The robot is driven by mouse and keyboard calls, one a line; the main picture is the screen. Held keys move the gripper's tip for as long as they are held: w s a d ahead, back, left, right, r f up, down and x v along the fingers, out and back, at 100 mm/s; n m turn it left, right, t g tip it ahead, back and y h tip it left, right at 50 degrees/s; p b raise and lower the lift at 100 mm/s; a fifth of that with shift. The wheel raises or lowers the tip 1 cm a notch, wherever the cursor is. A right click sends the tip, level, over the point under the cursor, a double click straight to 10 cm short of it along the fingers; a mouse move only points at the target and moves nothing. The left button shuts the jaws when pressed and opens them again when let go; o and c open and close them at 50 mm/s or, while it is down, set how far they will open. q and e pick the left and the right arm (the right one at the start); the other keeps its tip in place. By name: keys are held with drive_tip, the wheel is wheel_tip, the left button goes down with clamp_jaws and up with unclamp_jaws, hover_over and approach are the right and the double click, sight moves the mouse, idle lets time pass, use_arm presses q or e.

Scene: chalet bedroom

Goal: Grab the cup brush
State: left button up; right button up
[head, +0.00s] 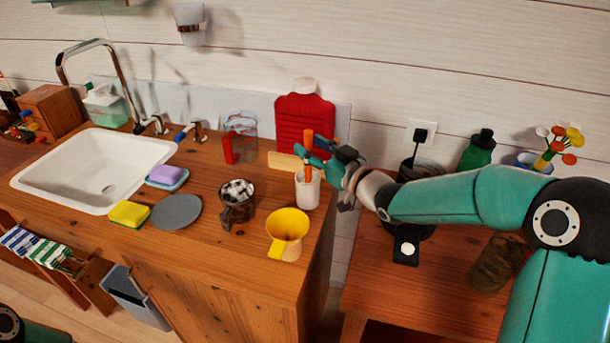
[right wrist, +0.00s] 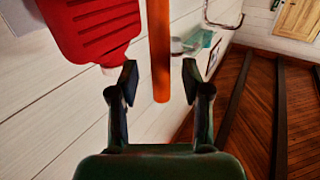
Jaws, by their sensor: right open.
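The cup brush shows as an orange handle (head: 309,138) standing upright out of a white cup (head: 307,193) near the counter's right end. Its head is hidden in the cup. My right gripper (head: 311,157) reaches in from the right at the handle, its fingers open. In the right wrist view the orange handle (right wrist: 160,50) appears between the open fingertips (right wrist: 160,80), with gaps on both sides. My left gripper is not in view.
A grey disc (head: 177,211) and the white sink (head: 60,165) are left. A lower table (head: 440,285) is right.

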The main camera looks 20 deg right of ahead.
drive_tip(key=shift+x, duration=0.95)
drive_tip(key=shift+c, duration=0.3)
clamp_jaws()
drive_tip(key=shift+r, duration=0.15)
